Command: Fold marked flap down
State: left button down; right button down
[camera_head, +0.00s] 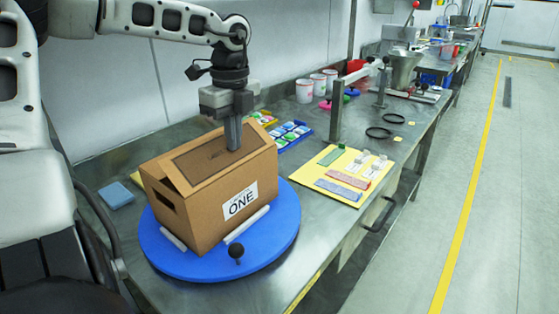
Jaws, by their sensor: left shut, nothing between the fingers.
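A brown cardboard box (235,208) with a white label reading ONE stands on a blue round turntable (282,232). Its top has a darker brown panel (195,163) with a small dark mark on it, bordered by lighter cardboard. A narrow flap edge (160,178) slants at the box's left end; I cannot tell which flap carries the mark. My left gripper (233,148) points straight down with its fingers shut and empty. Its tips are at the right part of the box top; whether they touch it is not clear. My right gripper is not in view.
White bars and a black knob (236,251) sit on the turntable around the box. A blue pad (116,195) lies left. A yellow board (345,177) with strips, a blue tray (290,136) and a metal post frame (337,108) stand right and behind on the steel bench.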

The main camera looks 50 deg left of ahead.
pick_arm(q)
jog(key=shift+a+f, duration=0.3)
jog(key=shift+a, duration=0.2)
jog(key=shift+f, duration=0.15)
jog(key=shift+a+f+b, duration=0.55)
jog(key=shift+a+f, duration=0.2)
jog(key=shift+f, duration=0.25)
jog(key=r+p, duration=0.4)
jog(key=r, duration=0.1)
jog(key=a+r+p, duration=0.1)
jog(key=r+p, duration=0.1)
jog(key=r, duration=0.1)
jog(key=shift+a+r, duration=0.1)
jog(key=shift+r, duration=0.05)
dwell(0.5)
